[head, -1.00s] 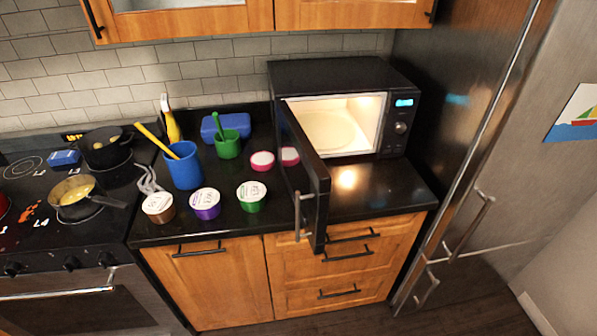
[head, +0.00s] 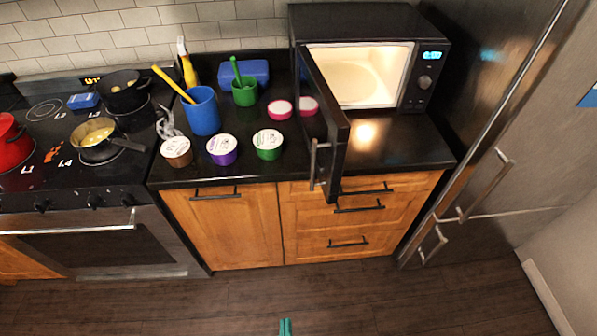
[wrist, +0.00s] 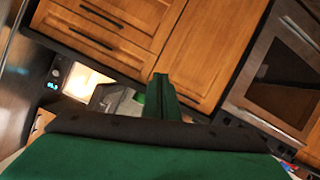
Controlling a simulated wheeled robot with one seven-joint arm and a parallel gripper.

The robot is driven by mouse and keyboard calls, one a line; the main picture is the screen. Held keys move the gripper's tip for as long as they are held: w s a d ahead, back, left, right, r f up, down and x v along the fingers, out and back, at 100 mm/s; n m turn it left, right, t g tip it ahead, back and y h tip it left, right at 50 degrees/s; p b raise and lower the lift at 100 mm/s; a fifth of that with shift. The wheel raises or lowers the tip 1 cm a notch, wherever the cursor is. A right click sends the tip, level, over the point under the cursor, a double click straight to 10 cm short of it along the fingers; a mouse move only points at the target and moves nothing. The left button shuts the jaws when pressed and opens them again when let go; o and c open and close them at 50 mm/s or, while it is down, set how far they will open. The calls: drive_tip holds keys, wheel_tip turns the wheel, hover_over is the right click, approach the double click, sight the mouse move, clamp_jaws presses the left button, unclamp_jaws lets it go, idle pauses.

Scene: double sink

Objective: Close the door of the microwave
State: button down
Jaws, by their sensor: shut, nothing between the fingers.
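The black microwave (head: 440,80) stands on the dark counter with its lit inside showing. Its door (head: 336,140) is swung wide open toward the front, with a vertical metal handle (head: 314,165) on its outer face, reaching past the counter edge. In the wrist view the lit microwave opening (wrist: 88,82) shows at the left. My gripper (head: 286,326) shows only as a green tip at the bottom of the head view, over the floor and well apart from the door. In the wrist view my gripper (wrist: 162,82) has its green fingers together, holding nothing.
Several tubs, a blue cup (head: 202,112), a green cup (head: 244,94) and a blue box (head: 244,72) stand on the counter left of the door. A stove (head: 60,185) with pots is at left, a steel fridge (head: 500,130) at right. The floor in front is clear.

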drive_tip(key=w+a+r+n+h, duration=0.15)
drive_tip(key=w+n, duration=0.25)
drive_tip(key=w, duration=0.5)
drive_tip(key=w+a+r+n+h, duration=0.1)
drive_tip(key=w+a+n+h, duration=0.2)
drive_tip(key=w, duration=0.6)
drive_tip(key=w+a+r+m+h, duration=0.15)
drive_tip(key=r+h, duration=0.25)
drive_tip(key=r, duration=0.6)
drive_tip(key=w+a+r+m+h, duration=0.1)
drive_tip(key=w+a+r+h, duration=0.3)
drive_tip(key=r, duration=0.6)
drive_tip(key=w+d, duration=0.5)
drive_tip(key=d, duration=0.6)
drive_tip(key=shift+w+d+g, duration=0.2)
drive_tip(key=shift+w+g, duration=0.05)
drive_tip(key=shift+g, duration=0.05)
drive_tip(key=shift+h, duration=0.25)
